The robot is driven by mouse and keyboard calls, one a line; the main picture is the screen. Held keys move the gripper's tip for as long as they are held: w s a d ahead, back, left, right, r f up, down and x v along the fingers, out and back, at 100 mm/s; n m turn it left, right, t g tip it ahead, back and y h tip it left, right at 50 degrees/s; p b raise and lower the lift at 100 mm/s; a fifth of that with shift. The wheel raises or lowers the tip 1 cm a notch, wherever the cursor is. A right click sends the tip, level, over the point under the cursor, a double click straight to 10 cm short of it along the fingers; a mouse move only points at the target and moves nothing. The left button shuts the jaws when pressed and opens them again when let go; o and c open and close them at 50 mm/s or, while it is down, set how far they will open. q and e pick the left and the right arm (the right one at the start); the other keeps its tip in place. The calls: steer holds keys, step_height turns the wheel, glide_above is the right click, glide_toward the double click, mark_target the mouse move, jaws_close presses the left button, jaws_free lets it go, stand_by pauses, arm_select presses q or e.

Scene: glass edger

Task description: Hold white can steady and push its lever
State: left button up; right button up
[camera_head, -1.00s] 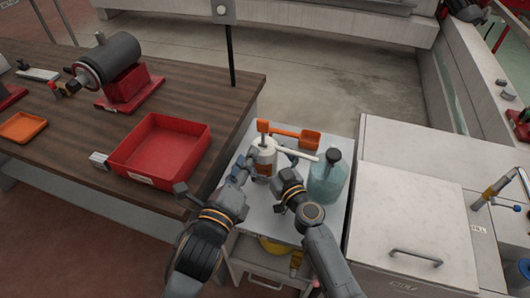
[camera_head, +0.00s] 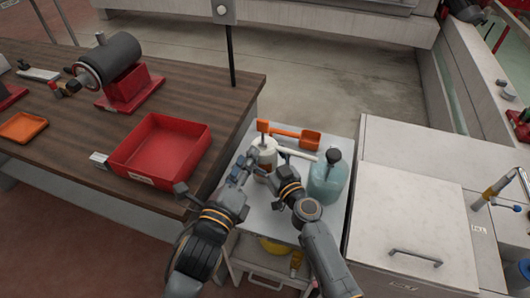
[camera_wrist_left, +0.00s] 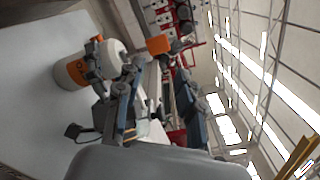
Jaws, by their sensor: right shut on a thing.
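The white can (camera_head: 264,147) stands upright on the grey cart top, with an orange label low on its side. Its orange lever (camera_head: 263,127) sticks up at the top, and a white spout (camera_head: 301,154) points right. My right gripper (camera_head: 268,174) is shut on the can from the front right and hides its lower part. My left gripper (camera_head: 240,170) is at the can's front left, below the lever. In the left wrist view its fingers (camera_wrist_left: 160,88) are apart with nothing between them; the can (camera_wrist_left: 68,74) and the lever (camera_wrist_left: 159,44) lie beyond.
A teal jug (camera_head: 327,180) with a dark cap stands close right of my right gripper. An orange tool (camera_head: 300,136) lies behind the can. The wooden table (camera_head: 222,112) with a red tray (camera_head: 160,146) is at left; a pale cabinet (camera_head: 410,210) is at right.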

stand_by(0.4)
arm_select(q)
steer(key=shift+w+d, duration=0.1)
steer(key=c, duration=0.5)
steer(key=w+d+g, duration=0.1)
steer(key=d, duration=0.1)
steer(key=w+d+n+g+h, duration=0.1)
steer(key=d, duration=0.1)
steer(key=w+d+f+n+g+h, duration=0.1)
steer(key=w+d, duration=0.1)
jaws_close()
steer(key=w+d+f+n+g, duration=0.2)
steer(key=w+d+n+g, duration=0.2)
steer(key=d+g, duration=0.3)
steer(key=a+r+n+g+y, duration=0.5)
steer(key=a+r+n+g, duration=0.2)
steer(key=a+r, duration=0.3)
steer(key=a+x, duration=0.1)
steer(key=x, duration=0.5)
steer(key=shift+a+f, duration=0.4)
steer(key=shift+a, duration=0.2)
